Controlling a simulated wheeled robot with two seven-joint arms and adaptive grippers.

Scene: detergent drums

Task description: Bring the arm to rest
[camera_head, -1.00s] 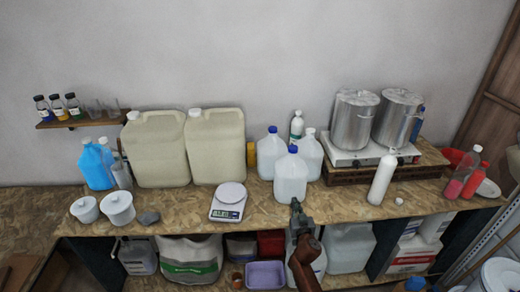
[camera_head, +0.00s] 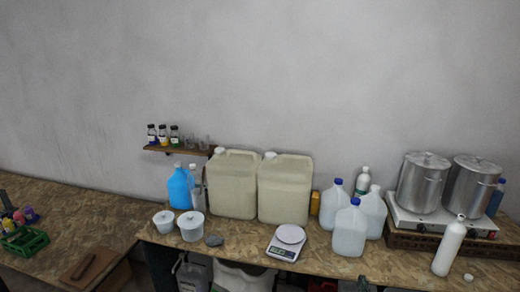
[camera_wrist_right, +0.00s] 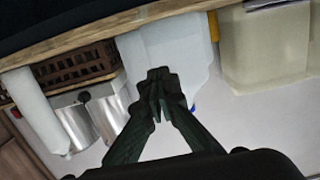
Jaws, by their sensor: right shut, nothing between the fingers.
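My right gripper (camera_wrist_right: 159,80) shows in the right wrist view with its dark green fingertips together and nothing between them. In the head view only a small dark tip of it (camera_head: 362,284) shows at the bottom edge, in front of the bench. In the wrist view, which is turned upside down, a translucent jug (camera_wrist_right: 165,50) is behind the fingertips; I cannot tell the gap. The front jug (camera_head: 349,232) with a blue cap stands upright on the bench. My left gripper is not in view.
The wooden bench (camera_head: 330,264) carries two large beige drums (camera_head: 231,186) (camera_head: 285,192), a scale (camera_head: 286,243), white tubs, a white bottle (camera_head: 449,246) and steel pots (camera_head: 423,184) on a hotplate. A side table at left holds a green rack (camera_head: 24,240).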

